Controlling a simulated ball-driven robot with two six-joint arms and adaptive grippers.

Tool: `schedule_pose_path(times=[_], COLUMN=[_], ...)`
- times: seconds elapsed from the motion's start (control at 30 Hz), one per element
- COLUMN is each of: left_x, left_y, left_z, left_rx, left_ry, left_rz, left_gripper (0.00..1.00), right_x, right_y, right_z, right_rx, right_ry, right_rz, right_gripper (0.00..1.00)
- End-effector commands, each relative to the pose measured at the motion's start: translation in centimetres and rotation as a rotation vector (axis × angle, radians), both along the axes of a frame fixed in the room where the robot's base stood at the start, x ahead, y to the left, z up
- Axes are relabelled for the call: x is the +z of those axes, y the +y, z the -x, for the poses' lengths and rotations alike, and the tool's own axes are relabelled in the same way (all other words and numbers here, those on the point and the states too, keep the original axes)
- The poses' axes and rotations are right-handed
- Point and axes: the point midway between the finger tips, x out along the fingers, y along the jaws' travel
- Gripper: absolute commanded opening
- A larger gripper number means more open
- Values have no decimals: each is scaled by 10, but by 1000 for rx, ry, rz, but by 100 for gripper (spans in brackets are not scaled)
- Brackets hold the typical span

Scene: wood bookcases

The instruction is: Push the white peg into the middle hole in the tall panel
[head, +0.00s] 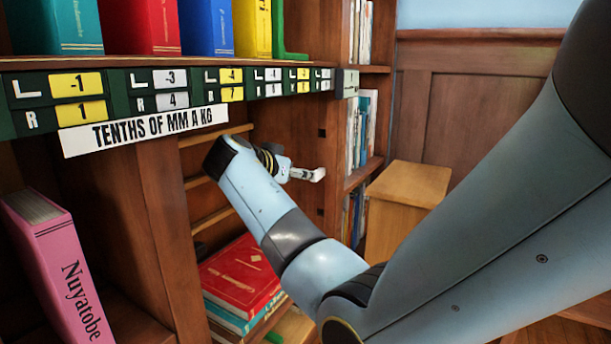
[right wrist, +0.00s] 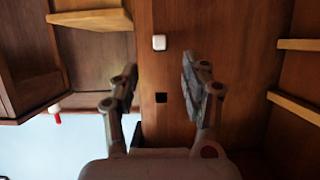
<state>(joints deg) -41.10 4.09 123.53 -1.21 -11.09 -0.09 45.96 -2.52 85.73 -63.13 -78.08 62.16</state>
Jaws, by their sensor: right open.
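The tall panel (head: 292,130) is an upright wooden board inside the bookcase, and it fills the middle of the right wrist view (right wrist: 220,25). The white peg (head: 318,175) shows at the panel between an upper dark square hole (head: 322,132) and a lower one (head: 320,212). In the right wrist view the peg (right wrist: 159,42) is seen end-on, above one dark hole (right wrist: 161,97). My right gripper (head: 300,174) is open and empty before the panel; its fingertips (right wrist: 160,66) point toward the peg. How deep the peg sits is unclear. My left gripper is out of view.
Shelf ledges (head: 205,185) lie left of my right forearm, with red and teal books (head: 240,275) below. A numbered board (head: 150,100) runs above. A wooden cabinet (head: 405,190) stands right of the bookcase. A red-and-white item (right wrist: 57,118) shows at the wrist view's left.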

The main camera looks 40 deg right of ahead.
Motion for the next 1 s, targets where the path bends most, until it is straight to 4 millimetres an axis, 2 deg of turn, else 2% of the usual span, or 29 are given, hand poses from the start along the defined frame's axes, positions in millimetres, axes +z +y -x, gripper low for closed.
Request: schedule_pose_path(times=[0.1,0.3,0.9,1.0], left_x=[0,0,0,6], left_y=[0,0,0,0], left_z=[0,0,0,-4], left_rx=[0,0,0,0], left_ry=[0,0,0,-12], left_rz=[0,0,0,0], left_gripper=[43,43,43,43], right_x=[9,19,22,25], right_y=[23,45,49,49], right_z=[9,19,21,23], right_rx=[2,1,0,0], right_ry=[-2,-1,0,4], right_rz=[-4,-1,1,1], right_gripper=[46,46,46,46])
